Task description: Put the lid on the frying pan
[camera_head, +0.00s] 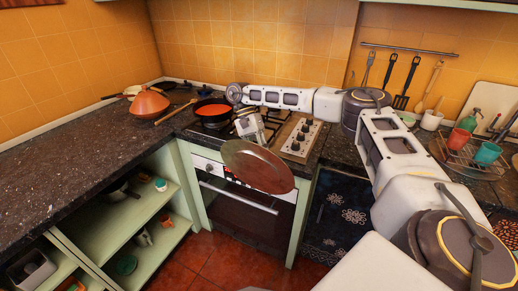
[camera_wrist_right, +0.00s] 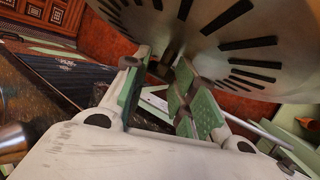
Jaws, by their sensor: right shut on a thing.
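The frying pan (camera_head: 212,112) sits on the stove top, dark outside with a red-orange inside; its handle points left. The lid (camera_head: 257,166) is a round, brownish metal disc, tilted steeply in front of the stove, right of and nearer than the pan and apart from it. My right gripper (camera_head: 252,124) is just above the lid's upper edge. In the right wrist view, the slotted lid (camera_wrist_right: 225,40) fills the top, and my right gripper (camera_wrist_right: 160,88) is shut on it; the exact grip point is partly hidden. My left gripper is not in view.
An orange cone-lidded pot (camera_head: 148,104) stands left of the pan. The stove's knob panel (camera_head: 301,136) is right of the gripper. The left counter (camera_head: 75,165) is mostly clear.

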